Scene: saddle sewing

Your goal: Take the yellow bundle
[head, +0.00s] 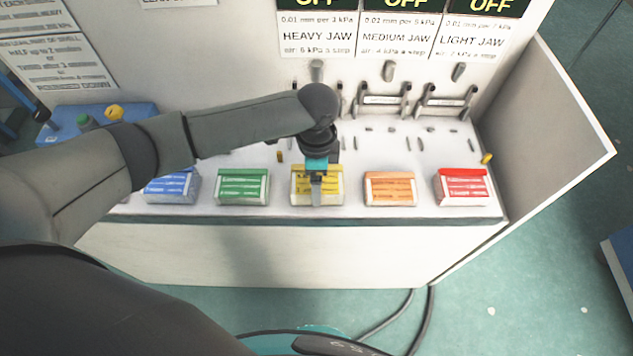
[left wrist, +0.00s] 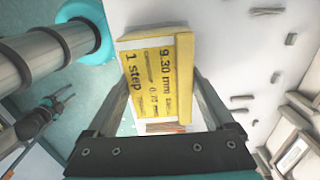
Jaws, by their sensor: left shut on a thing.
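The yellow bundle (head: 328,185) is a small block with a yellow printed label, in the middle of a row on the white bench top. My left gripper (head: 316,190) comes down over it from above and hides part of its label. In the left wrist view the yellow bundle (left wrist: 158,80) lies between the two fingers of the left gripper (left wrist: 160,88), which is shut on it. Its label reads "9.30 mm" and "1 step". I cannot tell whether it is clear of the bench top. I do not make out my right gripper in either view.
Blue (head: 171,187), green (head: 242,187), orange (head: 390,189) and red (head: 463,187) bundles stand in the same row, with gaps between them. Metal jaws with handles (head: 383,100) stand behind, under labelled panels. A white side panel (head: 550,165) closes the right end.

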